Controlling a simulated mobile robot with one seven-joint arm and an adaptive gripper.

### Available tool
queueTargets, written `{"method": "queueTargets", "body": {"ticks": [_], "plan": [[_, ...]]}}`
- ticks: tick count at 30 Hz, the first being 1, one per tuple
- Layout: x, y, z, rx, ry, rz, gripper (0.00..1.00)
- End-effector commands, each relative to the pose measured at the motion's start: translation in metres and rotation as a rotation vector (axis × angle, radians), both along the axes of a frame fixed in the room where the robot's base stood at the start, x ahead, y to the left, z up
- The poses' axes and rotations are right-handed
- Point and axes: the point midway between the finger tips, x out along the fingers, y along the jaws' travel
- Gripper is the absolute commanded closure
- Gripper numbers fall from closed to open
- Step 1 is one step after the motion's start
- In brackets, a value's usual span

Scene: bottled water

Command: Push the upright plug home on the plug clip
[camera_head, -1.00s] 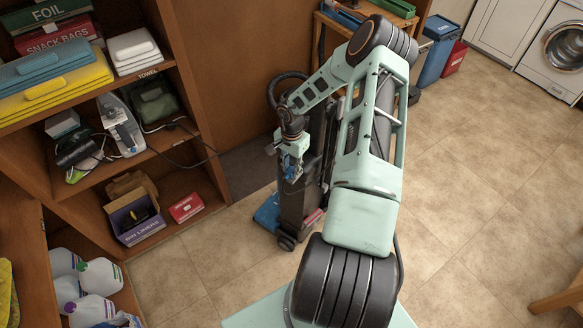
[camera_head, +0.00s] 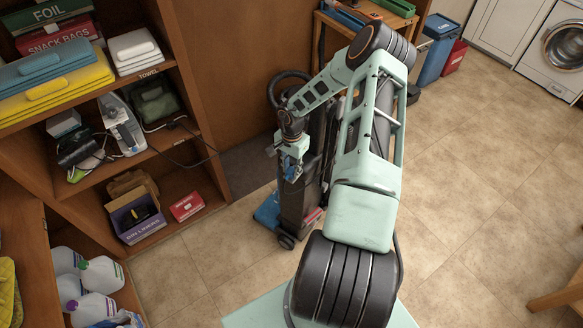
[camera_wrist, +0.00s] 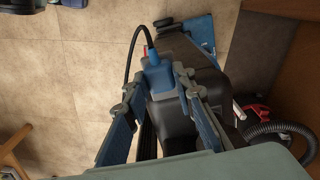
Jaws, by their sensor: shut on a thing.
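The blue plug (camera_wrist: 155,76) is between my gripper's fingertips (camera_wrist: 154,86) in the wrist view, and the gripper is shut on it. A black cord (camera_wrist: 129,50) arcs from its far end. In the head view my gripper (camera_head: 289,158) hangs beside the upright vacuum cleaner (camera_head: 306,195), and the blue plug (camera_head: 292,172) shows small below it. The vacuum's dark body (camera_wrist: 195,78) lies close behind the plug in the wrist view. I cannot make out the plug clip; the fingers, plug and vacuum body hide or crowd that spot. I cannot tell whether the plug touches it.
Wooden shelves (camera_head: 190,95) with boxes, an iron and jugs stand left of the vacuum. A cord (camera_head: 190,160) hangs from the middle shelf. A ribbed hose (camera_wrist: 282,133) lies near the vacuum. A wooden bench (camera_head: 370,20) is behind; the tiled floor (camera_head: 470,190) to the right is clear.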

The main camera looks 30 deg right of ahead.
Motion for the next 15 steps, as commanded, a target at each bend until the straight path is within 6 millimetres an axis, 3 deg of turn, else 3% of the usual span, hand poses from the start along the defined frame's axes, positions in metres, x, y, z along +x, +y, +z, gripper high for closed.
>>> {"method": "queueTargets", "body": {"ticks": [9, 10, 15], "plan": [[0.0004, -0.0002, -0.0010, -0.001, 0.000, 0.001, 1.00], [0.0004, -0.0002, -0.0009, -0.001, 0.000, 0.001, 0.74], [0.0004, -0.0001, -0.0010, 0.000, 0.000, 0.000, 0.56]]}}
